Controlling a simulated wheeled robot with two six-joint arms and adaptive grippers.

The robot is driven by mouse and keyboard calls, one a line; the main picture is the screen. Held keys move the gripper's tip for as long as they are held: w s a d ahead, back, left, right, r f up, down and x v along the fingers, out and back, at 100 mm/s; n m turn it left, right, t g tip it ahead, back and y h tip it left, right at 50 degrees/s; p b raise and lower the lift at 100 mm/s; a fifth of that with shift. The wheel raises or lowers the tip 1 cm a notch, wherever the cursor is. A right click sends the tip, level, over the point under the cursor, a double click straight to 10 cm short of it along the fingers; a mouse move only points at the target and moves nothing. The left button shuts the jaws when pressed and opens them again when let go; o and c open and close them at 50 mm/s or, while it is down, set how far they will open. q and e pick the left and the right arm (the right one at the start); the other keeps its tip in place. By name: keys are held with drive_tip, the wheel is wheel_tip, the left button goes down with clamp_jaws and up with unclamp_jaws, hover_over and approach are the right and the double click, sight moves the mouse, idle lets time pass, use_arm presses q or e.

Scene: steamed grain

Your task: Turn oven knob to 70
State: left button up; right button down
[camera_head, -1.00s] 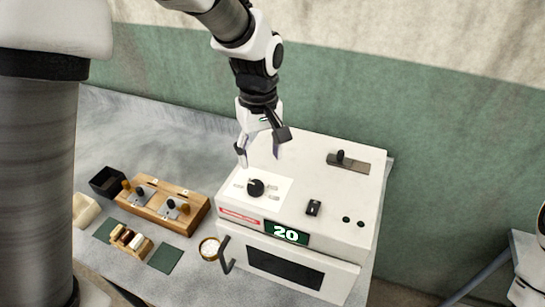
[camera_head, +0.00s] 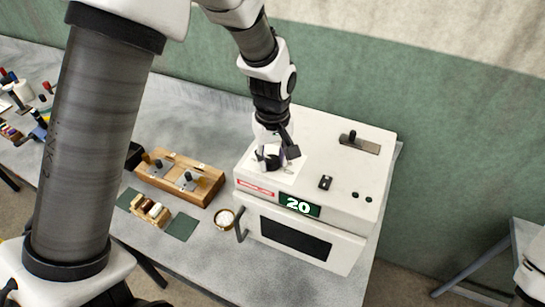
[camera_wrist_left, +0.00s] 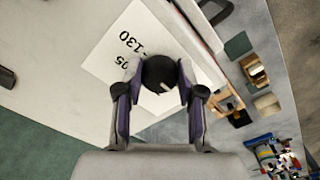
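The oven (camera_head: 345,185) is a white box with a dark window in front and a green display (camera_head: 299,205) reading 20. Its round black knob (camera_wrist_left: 160,73) sits on a white printed dial card (camera_wrist_left: 115,58), where "130" and "05" are readable in the left wrist view. My left gripper (camera_head: 277,158) points down over the card. In the wrist view its fingers (camera_wrist_left: 158,85) stand on either side of the knob, apart, with narrow gaps seeming to show; contact is hard to judge. The head view partly hides the knob behind the fingers. My right gripper is not in view.
A black slider (camera_head: 352,138) and a small switch (camera_head: 325,183) are on the oven top. A wooden block with knobs (camera_head: 205,187), a small round bowl (camera_head: 224,218) and green mats (camera_head: 181,227) lie left of the oven. The grey table has free room in front.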

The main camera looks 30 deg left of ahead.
use_arm(q)
drive_tip(key=shift+f, duration=0.1)
drive_tip(key=shift+m, duration=0.4)
drive_tip(key=m, duration=0.5)
drive_tip(key=shift+s+a, duration=0.15)
drive_tip(key=m, duration=0.6)
drive_tip(key=shift+a+f, duration=0.1)
idle(0.3)
drive_tip(key=o, duration=1.1)
drive_tip(key=shift+o, duration=0.2)
drive_tip(key=shift+w, duration=0.2)
